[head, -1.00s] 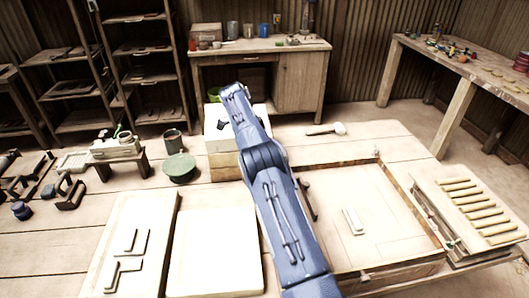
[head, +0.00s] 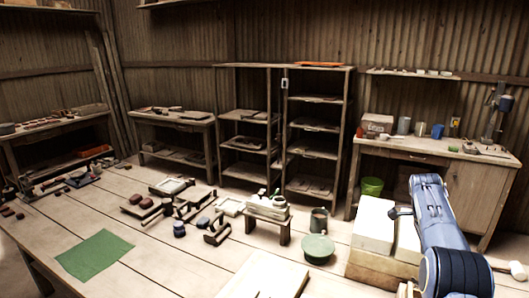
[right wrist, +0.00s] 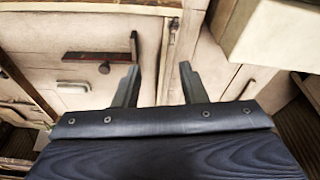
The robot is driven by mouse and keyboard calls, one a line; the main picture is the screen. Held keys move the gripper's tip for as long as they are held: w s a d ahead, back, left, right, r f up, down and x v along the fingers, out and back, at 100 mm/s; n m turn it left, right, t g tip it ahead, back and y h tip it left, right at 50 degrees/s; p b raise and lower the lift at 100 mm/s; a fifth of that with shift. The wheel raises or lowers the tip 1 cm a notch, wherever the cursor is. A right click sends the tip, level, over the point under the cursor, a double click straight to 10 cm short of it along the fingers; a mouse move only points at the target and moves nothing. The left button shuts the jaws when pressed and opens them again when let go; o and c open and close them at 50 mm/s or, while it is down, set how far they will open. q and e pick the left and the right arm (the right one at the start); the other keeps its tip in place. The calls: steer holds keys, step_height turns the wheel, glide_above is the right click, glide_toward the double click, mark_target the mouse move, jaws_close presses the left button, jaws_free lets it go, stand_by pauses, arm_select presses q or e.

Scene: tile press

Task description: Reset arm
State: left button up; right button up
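My right arm, blue, rises at the right side of the head view. Its gripper (head: 402,212) is partly visible beside the pale blocks (head: 374,224) on the table. In the right wrist view the right gripper's two dark fingers (right wrist: 158,84) stand apart with nothing between them. Below and beyond them are pale wooden surfaces and a dark bar (right wrist: 103,57), apart from the fingers. My left gripper does not show in either view.
Shelves (head: 315,125) and a workbench (head: 430,155) stand behind. The table's front left is mostly clear.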

steer(key=s+a+r+n+t+y, duration=0.2)
steer(key=s+a+r+n, duration=0.35)
steer(key=s, duration=0.35)
steer(key=s+a+r+n+t+y, duration=0.25)
steer(key=s+a+r+n, duration=0.2)
steer(key=s+a, duration=0.3)
steer(key=s+a+f+n+t+y, duration=0.1)
steer(key=s+a+f+n, duration=0.2)
steer(key=s+a+n, duration=0.2)
steer(key=s+a+f+n+t, duration=0.1)
steer(key=s+a+f+n, duration=0.3)
steer(key=s+a, duration=0.6)
steer(key=s+n, duration=0.1)
steer(key=s, duration=0.2)
steer(key=shift+s+f+y, duration=0.2)
steer(key=shift+s+y, duration=0.15)
steer(key=shift+s, duration=0.05)
steer(key=shift+t, duration=0.25)
